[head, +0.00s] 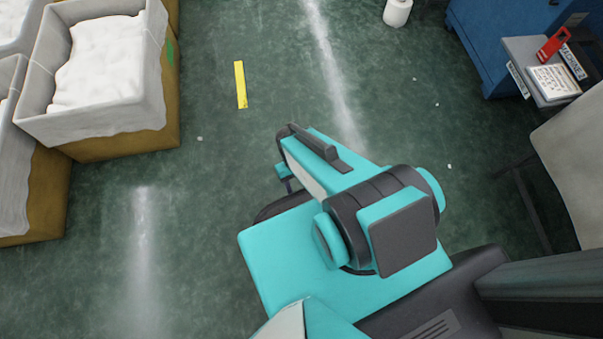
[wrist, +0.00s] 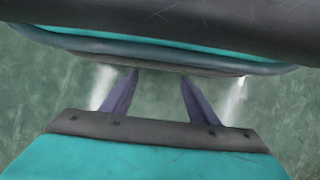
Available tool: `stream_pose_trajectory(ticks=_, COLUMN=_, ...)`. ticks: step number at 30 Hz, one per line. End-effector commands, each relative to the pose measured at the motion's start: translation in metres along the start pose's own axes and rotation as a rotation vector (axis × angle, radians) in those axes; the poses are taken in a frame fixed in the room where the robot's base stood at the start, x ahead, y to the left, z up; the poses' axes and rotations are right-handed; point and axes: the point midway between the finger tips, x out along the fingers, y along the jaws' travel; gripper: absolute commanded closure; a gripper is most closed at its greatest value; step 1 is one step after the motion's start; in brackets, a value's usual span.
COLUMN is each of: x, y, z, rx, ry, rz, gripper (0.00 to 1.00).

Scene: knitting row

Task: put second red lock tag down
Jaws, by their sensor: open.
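One red lock tag (head: 555,45) shows in the head view at the upper right. It lies on a small grey stand (head: 524,52), beside labels and a white printed card (head: 554,81). A second red tag cannot be made out. My gripper (wrist: 160,75) shows in the wrist view with its two dark fingers apart and nothing between them. Part of my own body lies just beyond the fingertips there. The tag is not in the wrist view.
A blue cabinet (head: 482,45) stands behind the grey stand. A beige panel (head: 578,150) is at the right edge. White-lined bins (head: 160,130) stand at the left. A white roll (head: 397,12) and a yellow strip (head: 240,84) lie on open green floor.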

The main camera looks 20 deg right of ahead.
Motion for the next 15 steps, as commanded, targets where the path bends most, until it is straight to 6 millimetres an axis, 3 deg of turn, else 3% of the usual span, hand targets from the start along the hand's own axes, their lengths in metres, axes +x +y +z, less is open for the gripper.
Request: stream_pose_trajectory(ticks=15, x=-0.0034, y=0.0075, z=-0.0054, rx=-0.013, ry=0.012, rz=0.013, gripper=0.48)
